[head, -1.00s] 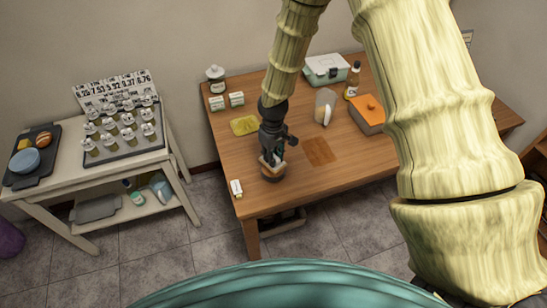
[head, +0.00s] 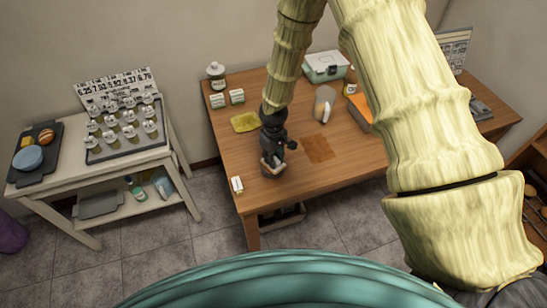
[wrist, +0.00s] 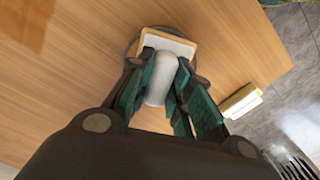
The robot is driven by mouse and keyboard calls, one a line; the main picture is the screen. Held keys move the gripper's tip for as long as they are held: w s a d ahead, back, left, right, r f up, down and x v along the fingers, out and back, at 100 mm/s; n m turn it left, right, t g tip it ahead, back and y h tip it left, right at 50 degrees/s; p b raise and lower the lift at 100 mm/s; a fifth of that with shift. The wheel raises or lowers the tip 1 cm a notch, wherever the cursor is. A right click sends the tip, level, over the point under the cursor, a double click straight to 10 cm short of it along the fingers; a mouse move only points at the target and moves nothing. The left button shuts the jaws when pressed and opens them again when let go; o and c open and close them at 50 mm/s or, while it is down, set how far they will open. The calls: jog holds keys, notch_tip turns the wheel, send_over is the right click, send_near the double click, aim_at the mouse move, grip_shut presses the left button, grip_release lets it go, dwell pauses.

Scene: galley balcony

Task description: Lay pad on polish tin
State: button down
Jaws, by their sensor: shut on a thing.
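My gripper (wrist: 160,95) is shut on the white rounded handle (wrist: 161,78) of a pad. The pad (wrist: 168,43) has a white top with a tan edge, and shows small under the gripper (head: 272,158) in the head view. The round polish tin (wrist: 133,47) is directly below the pad, mostly hidden by it; its grey rim shows at the pad's left side. In the head view the dark tin (head: 272,174) stands on the wooden table near its front left edge. I cannot tell whether the pad touches the tin or hovers just above it.
The wooden table (head: 225,147) has a small white-and-yellow box (head: 237,185) near its front left corner. A yellow cloth (head: 244,122) lies behind the gripper, and a brown patch (head: 319,149) to the right.

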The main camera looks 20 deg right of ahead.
jog(key=c, duration=1.3)
grip_release()
jog(key=shift+f, duration=0.1)
notch_tip(320, 180, up, 12)
jog(key=b, duration=0.4)
